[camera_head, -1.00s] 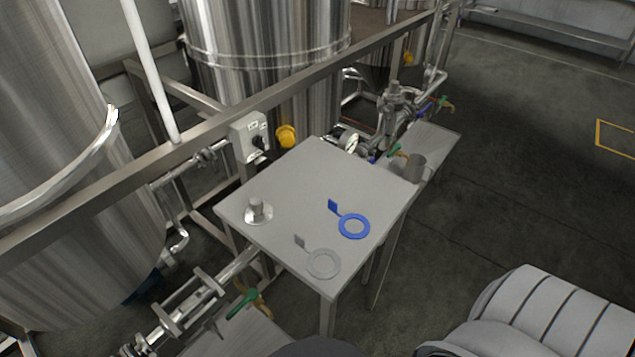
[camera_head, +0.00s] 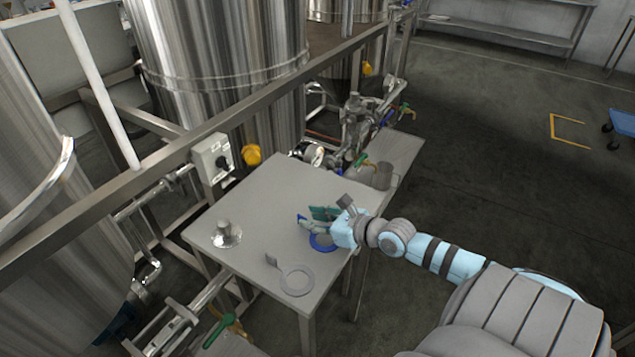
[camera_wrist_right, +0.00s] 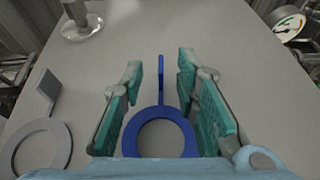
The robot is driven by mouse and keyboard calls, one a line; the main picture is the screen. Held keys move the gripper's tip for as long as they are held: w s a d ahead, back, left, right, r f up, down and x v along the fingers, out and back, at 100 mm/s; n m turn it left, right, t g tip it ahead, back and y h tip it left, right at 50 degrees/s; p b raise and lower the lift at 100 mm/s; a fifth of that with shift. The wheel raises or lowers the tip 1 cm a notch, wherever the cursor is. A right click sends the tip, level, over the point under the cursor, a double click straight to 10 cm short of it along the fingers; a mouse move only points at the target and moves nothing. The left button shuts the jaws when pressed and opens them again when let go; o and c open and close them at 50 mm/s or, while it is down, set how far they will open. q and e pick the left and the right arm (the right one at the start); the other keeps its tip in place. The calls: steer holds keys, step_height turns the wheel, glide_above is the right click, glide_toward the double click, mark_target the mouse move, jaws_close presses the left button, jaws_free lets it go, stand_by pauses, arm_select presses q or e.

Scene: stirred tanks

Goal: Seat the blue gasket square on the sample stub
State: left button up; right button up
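The blue gasket (camera_head: 321,247) lies on the grey table, mostly hidden by my right gripper in the head view. In the right wrist view the blue gasket (camera_wrist_right: 160,118) shows as a ring with a tab pointing away. My right gripper (camera_wrist_right: 160,78) is open, its teal fingers on either side of the tab with gaps; I cannot tell its exact height. It also shows in the head view (camera_head: 312,218). The sample stub (camera_head: 225,232), a short metal post on a round flange, stands at the table's left; it also shows at the top of the wrist view (camera_wrist_right: 80,22). My left gripper is not in view.
A grey gasket (camera_head: 296,280) with a tab lies near the table's front corner, left of the blue one. The table (camera_head: 265,195) is clear between stub and gaskets. A control box (camera_head: 212,158), pipes and a rail (camera_head: 165,165) line the table's far left side.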

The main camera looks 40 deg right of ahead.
mark_target(304, 218)
steer(key=b+x, duration=0.1)
steer(key=x, duration=0.1)
steer(key=b+x, duration=0.2)
steer(key=shift+f, duration=0.4)
steer(key=shift+w, duration=0.2)
steer(key=shift+r, duration=0.1)
jaws_close()
